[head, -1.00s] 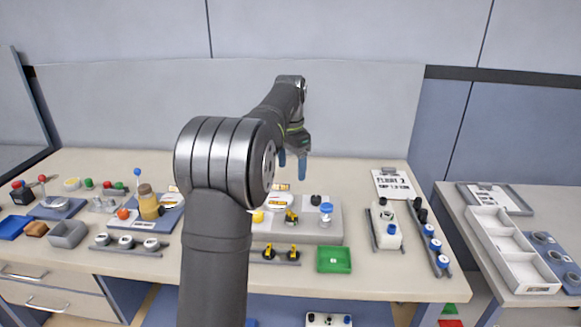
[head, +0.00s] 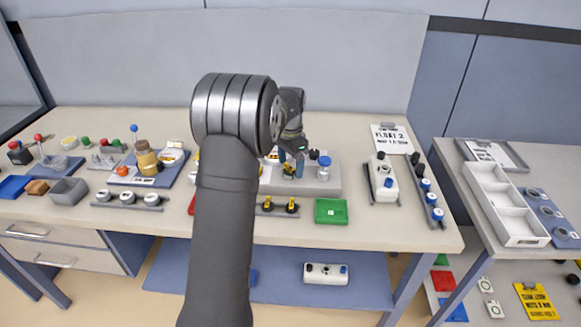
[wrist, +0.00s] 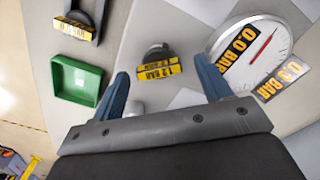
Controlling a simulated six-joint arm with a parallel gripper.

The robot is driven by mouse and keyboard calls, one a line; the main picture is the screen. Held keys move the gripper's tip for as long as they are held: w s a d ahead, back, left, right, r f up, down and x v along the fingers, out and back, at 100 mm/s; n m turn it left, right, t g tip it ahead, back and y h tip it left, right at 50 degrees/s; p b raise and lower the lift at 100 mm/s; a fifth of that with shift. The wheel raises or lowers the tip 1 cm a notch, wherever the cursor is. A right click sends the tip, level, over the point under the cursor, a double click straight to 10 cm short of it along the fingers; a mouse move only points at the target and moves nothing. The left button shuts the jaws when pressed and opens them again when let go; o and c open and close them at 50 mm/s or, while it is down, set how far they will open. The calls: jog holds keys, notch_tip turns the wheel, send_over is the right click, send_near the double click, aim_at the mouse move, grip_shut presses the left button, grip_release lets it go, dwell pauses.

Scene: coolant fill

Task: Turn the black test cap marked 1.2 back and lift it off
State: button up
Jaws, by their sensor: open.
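The black test cap (wrist: 155,55) has a yellow label that reads 1.2 BAR in the wrist view. It sits on the grey block (head: 328,185), on the robot's side of the gauge. In the head view the cap (head: 289,170) is partly hidden by my fingers. My gripper (wrist: 161,66) is open, its two blue fingers on either side of the cap in the picture and apart from it. In the head view my gripper (head: 291,158) hangs over the block. How high the fingertips are above the cap is hard to tell.
A round gauge (wrist: 245,42) with a red needle and 0.0 BAR labels lies close to the right finger. A green tray (head: 331,211) and a rack of yellow-labelled caps (head: 277,207) stand in front of the block. A blue-topped fitting (head: 324,165) stands right of the cap.

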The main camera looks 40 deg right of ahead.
jog(key=shift+f, duration=0.8)
jog(key=shift+c, duration=0.4)
jog(key=c, duration=1)
jog(key=shift+o, duration=1)
jog(key=shift+n, duration=1.6)
jog(key=shift+c, duration=0.3)
jog(key=shift+n, duration=0.4)
jog(key=shift+w+n, duration=0.1)
jog(key=shift+n, duration=1.1)
